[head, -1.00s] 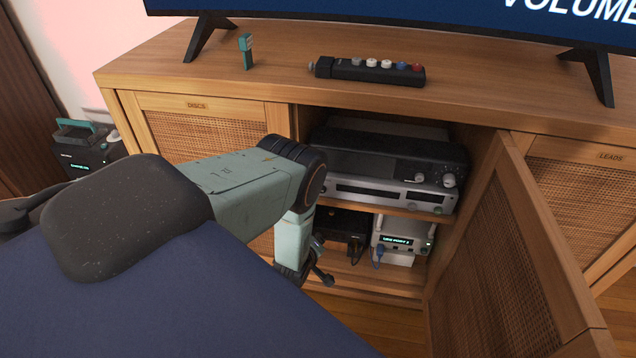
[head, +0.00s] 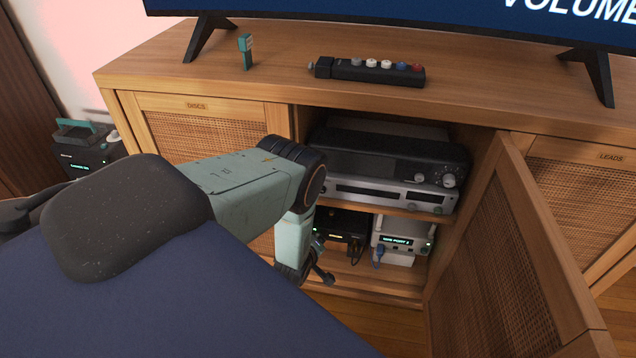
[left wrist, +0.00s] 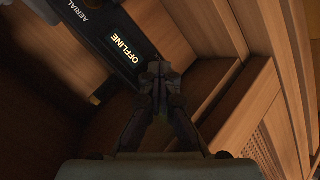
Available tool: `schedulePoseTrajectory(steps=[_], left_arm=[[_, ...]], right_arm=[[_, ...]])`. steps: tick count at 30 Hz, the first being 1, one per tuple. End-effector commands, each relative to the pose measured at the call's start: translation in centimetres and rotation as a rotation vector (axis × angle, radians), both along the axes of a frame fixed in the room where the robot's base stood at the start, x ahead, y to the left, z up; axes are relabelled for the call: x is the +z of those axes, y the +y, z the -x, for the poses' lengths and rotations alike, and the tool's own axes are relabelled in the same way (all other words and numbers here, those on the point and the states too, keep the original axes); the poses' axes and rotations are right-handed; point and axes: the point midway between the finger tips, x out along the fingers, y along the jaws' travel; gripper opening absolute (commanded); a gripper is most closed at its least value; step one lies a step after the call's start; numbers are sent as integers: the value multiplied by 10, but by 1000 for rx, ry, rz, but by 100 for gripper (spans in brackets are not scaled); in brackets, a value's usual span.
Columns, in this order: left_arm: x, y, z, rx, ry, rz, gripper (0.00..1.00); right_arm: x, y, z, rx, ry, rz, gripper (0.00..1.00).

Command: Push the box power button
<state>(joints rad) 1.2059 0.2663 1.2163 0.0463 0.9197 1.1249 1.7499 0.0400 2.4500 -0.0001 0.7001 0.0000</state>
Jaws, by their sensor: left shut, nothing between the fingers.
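A black box (head: 345,222) stands on the lower shelf of the open cabinet bay, and a small display on its front is lit. In the left wrist view this box (left wrist: 97,42) shows an "AERIAL" label and a display reading "OFFLINE". My left gripper (left wrist: 160,70) is shut and empty, its fingertips close to the box front beside the display. I cannot tell whether they touch it. In the head view the left gripper (head: 322,274) is low in front of the bay, partly hidden by its own arm. The power button is not distinguishable; the fingers may cover it.
A white box (head: 388,228) with a lit display and blue plug stands to the right. A silver and black receiver (head: 385,190) sits on the shelf above. The open cabinet door (head: 500,260) bounds the right side. A remote (head: 365,72) lies on top.

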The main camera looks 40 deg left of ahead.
Motion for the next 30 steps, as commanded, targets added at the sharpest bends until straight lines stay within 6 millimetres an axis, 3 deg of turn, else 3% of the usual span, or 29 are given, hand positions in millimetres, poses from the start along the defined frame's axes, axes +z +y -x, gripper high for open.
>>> schedulePoseTrajectory(steps=[8, 30], left_arm=[[6, 5, -2, 10, -17, -6, 0], [2, -27, 51, 4, -4, -2, 0]], right_arm=[[2, 0, 0, 0, 0, 0, 53], [24, 0, 0, 0, 0, 0, 53]])
